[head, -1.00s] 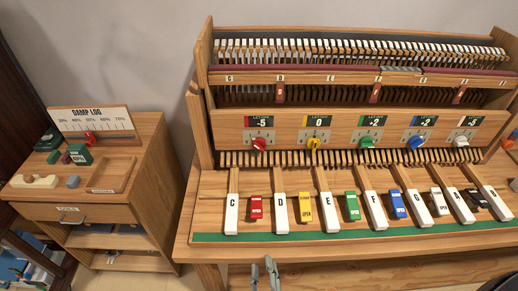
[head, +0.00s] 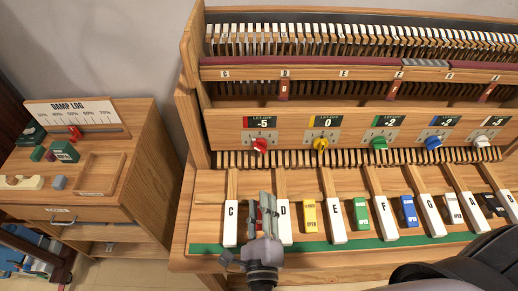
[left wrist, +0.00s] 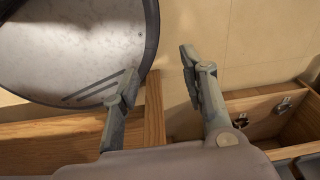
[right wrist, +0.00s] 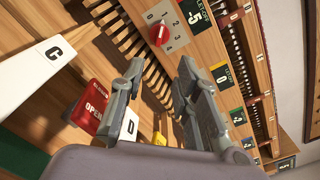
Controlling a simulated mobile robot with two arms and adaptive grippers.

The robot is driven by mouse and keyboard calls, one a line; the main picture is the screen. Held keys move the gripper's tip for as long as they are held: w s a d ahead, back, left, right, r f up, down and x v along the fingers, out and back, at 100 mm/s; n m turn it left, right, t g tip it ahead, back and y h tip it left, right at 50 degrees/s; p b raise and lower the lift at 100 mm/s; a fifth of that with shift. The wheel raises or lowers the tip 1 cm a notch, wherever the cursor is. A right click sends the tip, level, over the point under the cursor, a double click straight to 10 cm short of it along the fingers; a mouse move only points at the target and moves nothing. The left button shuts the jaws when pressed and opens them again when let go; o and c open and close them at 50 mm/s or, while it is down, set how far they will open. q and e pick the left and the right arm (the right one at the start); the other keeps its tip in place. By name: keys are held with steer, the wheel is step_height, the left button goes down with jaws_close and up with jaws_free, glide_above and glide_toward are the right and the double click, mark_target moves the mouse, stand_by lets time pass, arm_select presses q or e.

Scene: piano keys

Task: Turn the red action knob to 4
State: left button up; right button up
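The red knob (head: 260,145) sits on a numbered dial plate below a display reading -5, at the left end of the front panel. In the right wrist view the red knob (right wrist: 159,34) is ahead of the fingers, beside the numbers 0 to 4; its exact setting is hard to read. My right gripper (head: 266,198) is below the knob, over the red OPEN tab between keys C and D. In the right wrist view its fingers (right wrist: 161,68) are apart and empty, not touching the knob. My left gripper (left wrist: 158,64) is open and empty.
A yellow knob (head: 320,144) is to the right of the red one, with green, blue and white knobs beyond. White key C (head: 231,223) and key D (head: 284,225) flank the right gripper. A wooden cabinet (head: 140,150) stands left. A round grey surface (left wrist: 70,45) is near the left gripper.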

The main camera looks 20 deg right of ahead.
steer(key=p, duration=0.1)
glide_toward(259, 151)
steer(key=p+x, duration=0.1)
steer(key=x, duration=0.6)
steer(key=shift+w+r+p, duration=0.15)
steer(key=shift+w+p, duration=0.1)
steer(key=shift+p, duration=0.1)
steer(key=shift+w+d, duration=0.15)
steer(key=shift+w, duration=0.2)
arm_select(q)
steer(key=shift+s+a+r, duration=0.1)
steer(key=shift+s+r, duration=0.35)
steer(key=shift+r, duration=0.25)
steer(key=shift+s+a+r, duration=0.1)
steer(key=shift+s+r, duration=0.3)
steer(key=shift+r, duration=0.3)
arm_select(e)
jaws_close()
